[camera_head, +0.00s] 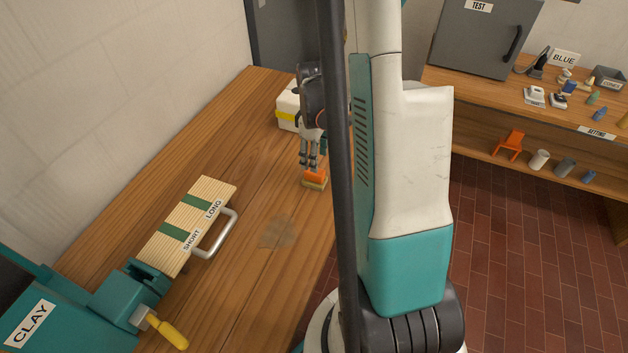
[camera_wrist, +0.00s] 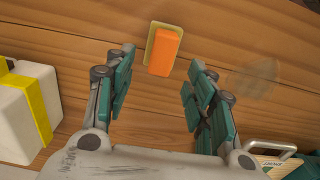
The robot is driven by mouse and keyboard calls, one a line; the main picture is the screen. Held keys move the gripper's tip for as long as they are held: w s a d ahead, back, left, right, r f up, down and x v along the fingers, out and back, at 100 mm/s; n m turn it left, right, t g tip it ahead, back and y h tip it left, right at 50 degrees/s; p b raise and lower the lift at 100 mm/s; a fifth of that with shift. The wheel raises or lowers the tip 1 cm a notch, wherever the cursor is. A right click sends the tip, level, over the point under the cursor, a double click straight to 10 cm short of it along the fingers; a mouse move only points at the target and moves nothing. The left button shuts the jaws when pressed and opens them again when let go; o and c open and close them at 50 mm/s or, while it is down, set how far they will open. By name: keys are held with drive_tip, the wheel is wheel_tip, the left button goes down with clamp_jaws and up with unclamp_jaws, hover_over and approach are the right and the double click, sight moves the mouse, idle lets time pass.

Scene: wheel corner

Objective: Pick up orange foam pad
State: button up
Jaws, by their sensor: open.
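The orange foam pad (camera_head: 315,176) lies on the wooden table in the head view, on top of a tan or yellowish layer. In the wrist view the orange pad (camera_wrist: 165,52) sits beyond my fingertips, between them from left to right, with its tan edge showing on the left. My gripper (camera_wrist: 158,66) is open and empty, with teal and grey fingers spread to either side of the pad's line. In the head view my gripper (camera_head: 309,163) hangs just above the pad, fingers pointing down. Part of my arm is hidden behind a dark vertical post.
A white box with a yellow band (camera_head: 287,108) stands behind my gripper; it also shows in the wrist view (camera_wrist: 22,118). A wooden board labelled SHORT and LONG (camera_head: 190,222) with a metal handle lies nearer on the table (camera_head: 255,290). A teal CLAY machine (camera_head: 75,318) stands at front left.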

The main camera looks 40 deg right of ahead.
wheel_tip(320, 180, down, 7)
drive_tip(key=b, duration=0.3)
drive_tip(key=shift+s+f, duration=0.15)
clamp_jaws()
idle(0.3)
wheel_tip(320, 180, up, 20)
drive_tip(key=p, duration=0.7)
drive_tip(key=c, duration=0.6)
unclamp_jaws()
drive_tip(key=c, duration=0.4)
